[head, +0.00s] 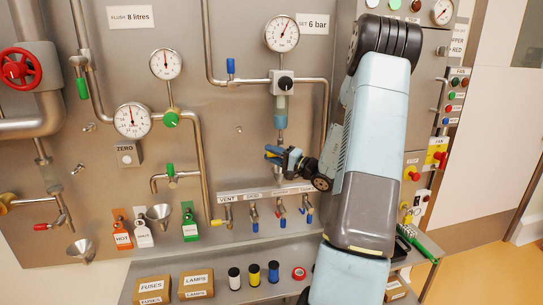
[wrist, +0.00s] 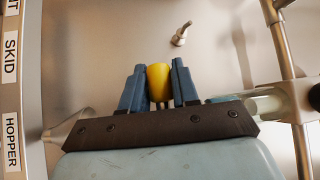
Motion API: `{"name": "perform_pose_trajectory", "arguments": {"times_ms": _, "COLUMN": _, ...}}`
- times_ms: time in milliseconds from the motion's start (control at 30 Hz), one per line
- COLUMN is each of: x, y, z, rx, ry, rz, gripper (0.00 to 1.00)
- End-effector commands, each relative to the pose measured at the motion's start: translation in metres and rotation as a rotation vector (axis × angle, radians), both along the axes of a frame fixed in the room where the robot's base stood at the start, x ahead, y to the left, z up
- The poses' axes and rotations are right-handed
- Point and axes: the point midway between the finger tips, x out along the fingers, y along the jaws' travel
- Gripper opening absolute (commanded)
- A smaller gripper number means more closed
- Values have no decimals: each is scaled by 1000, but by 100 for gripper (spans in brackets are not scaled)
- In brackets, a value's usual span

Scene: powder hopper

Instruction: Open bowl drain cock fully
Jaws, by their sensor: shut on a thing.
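The filter bowl (head: 281,108) hangs below the round dial marked 6 bar in the head view. A pale, clear part that looks like the bowl shows at the right in the wrist view (wrist: 268,104). My gripper (head: 272,154) is just under the bowl, reaching in from the right. In the wrist view its blue fingers (wrist: 159,84) are shut on a yellow lever (wrist: 158,78), which looks like the drain cock's handle. The cock's body is mostly hidden behind my gripper, and I cannot tell how far it is turned.
A steel pipe with a green valve (head: 171,170) is to the left. The shelf (head: 222,297) holds boxes and jars.

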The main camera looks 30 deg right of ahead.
Motion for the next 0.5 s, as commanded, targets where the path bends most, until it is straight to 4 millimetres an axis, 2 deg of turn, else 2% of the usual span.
{"name": "perform_pose_trajectory", "arguments": {"times_ms": 33, "x": 0, "y": 0, "z": -2, "rx": 0, "ry": 4, "rz": 0, "gripper": 15}}
{"name": "perform_pose_trajectory", "arguments": {"times_ms": 200, "x": 0, "y": 0, "z": -2, "rx": 1, "ry": 5, "rz": 0, "gripper": 0}}
{"name": "perform_pose_trajectory", "arguments": {"times_ms": 233, "x": -1, "y": 4, "z": -2, "rx": 2, "ry": 5, "rz": 0, "gripper": 0}}
{"name": "perform_pose_trajectory", "arguments": {"times_ms": 500, "x": 0, "y": 2, "z": -2, "rx": 22, "ry": 1, "rz": 3, "gripper": 0}}
